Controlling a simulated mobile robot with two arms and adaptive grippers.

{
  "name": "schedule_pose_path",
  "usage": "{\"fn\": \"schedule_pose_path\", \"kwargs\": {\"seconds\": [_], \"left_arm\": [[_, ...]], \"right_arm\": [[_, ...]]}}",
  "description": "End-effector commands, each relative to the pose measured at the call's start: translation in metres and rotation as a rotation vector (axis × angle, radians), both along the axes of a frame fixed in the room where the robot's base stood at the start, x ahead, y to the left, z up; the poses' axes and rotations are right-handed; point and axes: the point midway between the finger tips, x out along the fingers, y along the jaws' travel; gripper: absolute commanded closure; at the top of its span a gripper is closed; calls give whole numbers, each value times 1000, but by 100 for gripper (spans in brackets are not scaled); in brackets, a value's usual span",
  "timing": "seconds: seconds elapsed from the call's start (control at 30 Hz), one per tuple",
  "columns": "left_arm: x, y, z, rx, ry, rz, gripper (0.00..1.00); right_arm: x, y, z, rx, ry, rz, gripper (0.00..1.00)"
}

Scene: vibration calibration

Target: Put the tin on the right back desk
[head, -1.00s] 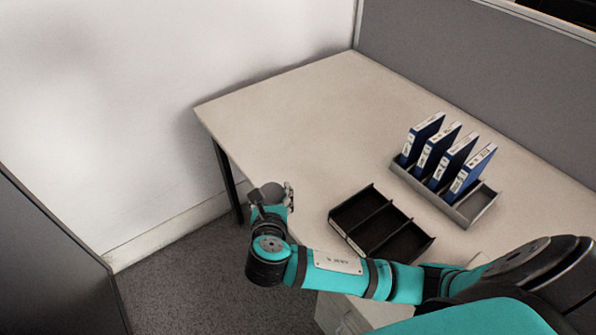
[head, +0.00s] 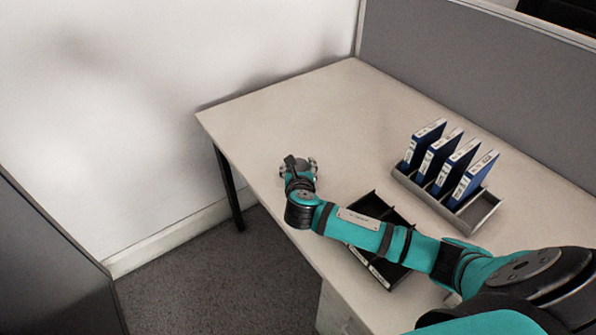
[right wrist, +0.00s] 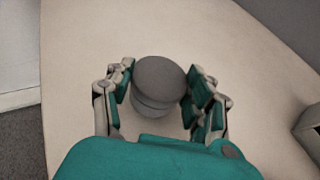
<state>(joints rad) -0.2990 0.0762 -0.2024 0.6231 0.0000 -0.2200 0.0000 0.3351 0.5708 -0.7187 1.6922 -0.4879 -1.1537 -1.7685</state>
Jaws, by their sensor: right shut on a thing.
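The tin (right wrist: 159,82) is a grey round can with a darker lid. It shows in the right wrist view between the fingers of my right gripper (right wrist: 160,95), which is shut on it. In the head view my right gripper (head: 300,166) is over the left part of the desk (head: 290,108), near its front edge. There the tin is mostly hidden by the gripper and wrist. I cannot tell whether the tin touches the desktop. My left gripper is not in view.
A dark divided tray (head: 372,205) lies on the desk, partly behind my right arm. A grey rack (head: 470,217) with several blue binders (head: 437,158) stands to its right. A grey partition (head: 450,80) closes the back. The desk's far left is clear.

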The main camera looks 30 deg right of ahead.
Motion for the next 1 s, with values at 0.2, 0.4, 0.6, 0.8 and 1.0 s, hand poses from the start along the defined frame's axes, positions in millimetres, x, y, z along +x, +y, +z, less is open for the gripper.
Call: {"fn": "schedule_pose_path", "kwargs": {"seconds": [0.2,0.4,0.6,0.8,1.0], "left_arm": [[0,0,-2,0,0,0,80],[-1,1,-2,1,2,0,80],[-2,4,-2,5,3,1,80],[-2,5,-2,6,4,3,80],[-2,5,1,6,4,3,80]], "right_arm": [[0,0,-10,0,-2,0,82],[0,0,-12,0,-1,0,42],[0,0,-11,0,-1,0,22],[0,0,-11,0,-1,0,22],[-13,7,-4,1,0,3,22]]}}
